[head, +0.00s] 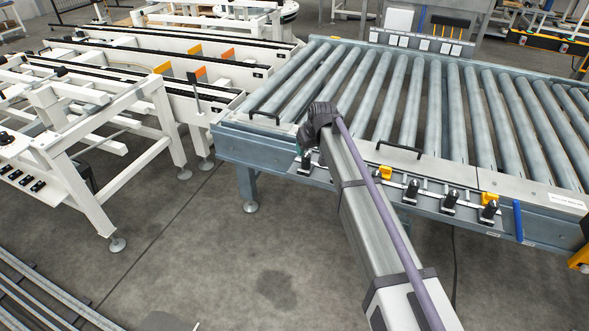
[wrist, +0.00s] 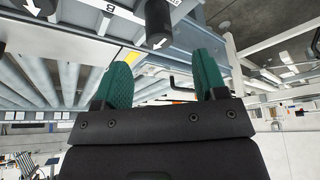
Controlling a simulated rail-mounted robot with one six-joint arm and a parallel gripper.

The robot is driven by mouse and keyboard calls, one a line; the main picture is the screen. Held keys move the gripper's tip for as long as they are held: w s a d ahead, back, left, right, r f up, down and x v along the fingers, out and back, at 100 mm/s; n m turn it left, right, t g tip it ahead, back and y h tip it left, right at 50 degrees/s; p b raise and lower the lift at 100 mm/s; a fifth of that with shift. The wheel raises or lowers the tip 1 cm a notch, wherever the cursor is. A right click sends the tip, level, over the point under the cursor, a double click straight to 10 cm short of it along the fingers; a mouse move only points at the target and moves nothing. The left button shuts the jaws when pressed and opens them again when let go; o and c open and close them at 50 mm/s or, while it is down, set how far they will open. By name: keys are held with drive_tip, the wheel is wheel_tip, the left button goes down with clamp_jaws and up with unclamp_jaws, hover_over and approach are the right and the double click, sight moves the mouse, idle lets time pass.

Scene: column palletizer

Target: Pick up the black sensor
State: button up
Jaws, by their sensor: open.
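Several black sensors are on a rail along the near side of the roller conveyor. In the head view, one black sensor (head: 305,164) is at the left, just below my gripper (head: 299,147), and others stand to the right (head: 412,191), (head: 450,200), (head: 489,210). In the wrist view, my gripper (wrist: 164,60) has two green fingers spread apart with nothing between them. One black sensor (wrist: 158,20) with a white arrow is just beyond the fingertips, apart from them. Another (wrist: 40,6) is at the upper left, partly cut off. The arm hides part of the rail in the head view.
The roller conveyor (head: 365,143) has two black handles (head: 400,148) and yellow parts (head: 385,172) on its near side. A blue bar (head: 518,221) is at the right. White frames (head: 150,115) stand at the left. The floor (head: 230,260) in front is mostly clear.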

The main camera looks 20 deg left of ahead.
sight(307, 156)
drive_tip(key=b+x, duration=0.7)
drive_tip(key=x, duration=0.2)
drive_tip(key=shift+w+f, duration=0.15)
drive_tip(key=shift+f, duration=0.15)
drive_tip(key=shift+r, duration=0.3)
drive_tip(key=c, duration=1)
